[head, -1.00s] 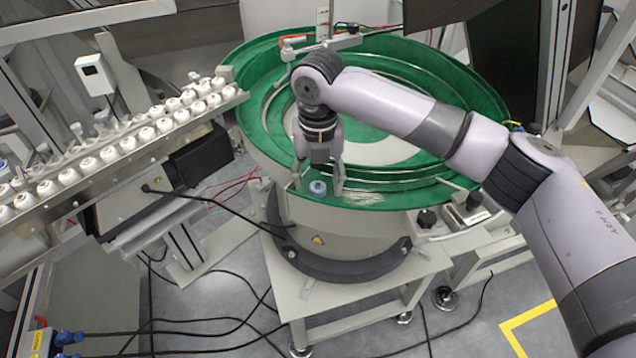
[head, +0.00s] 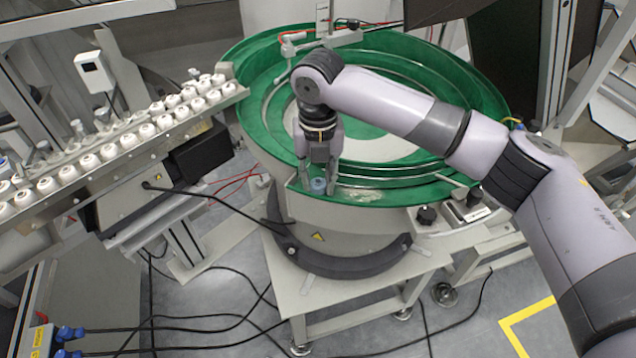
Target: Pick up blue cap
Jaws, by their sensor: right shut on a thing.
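The small blue cap (head: 318,185) sits at the near edge of the green bowl (head: 270,150), on its flat green rim. My right gripper (head: 318,182) points down over the rim with a finger on each side of the cap. It is shut on the cap, which still appears to be at rim height. My left gripper is not in view.
A rail (head: 115,150) with rows of white caps runs along the left. A thin probe arm (head: 310,35) reaches over the bowl's back. The bowl stands on a light table (head: 350,292). Black cables lie on the floor at lower left.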

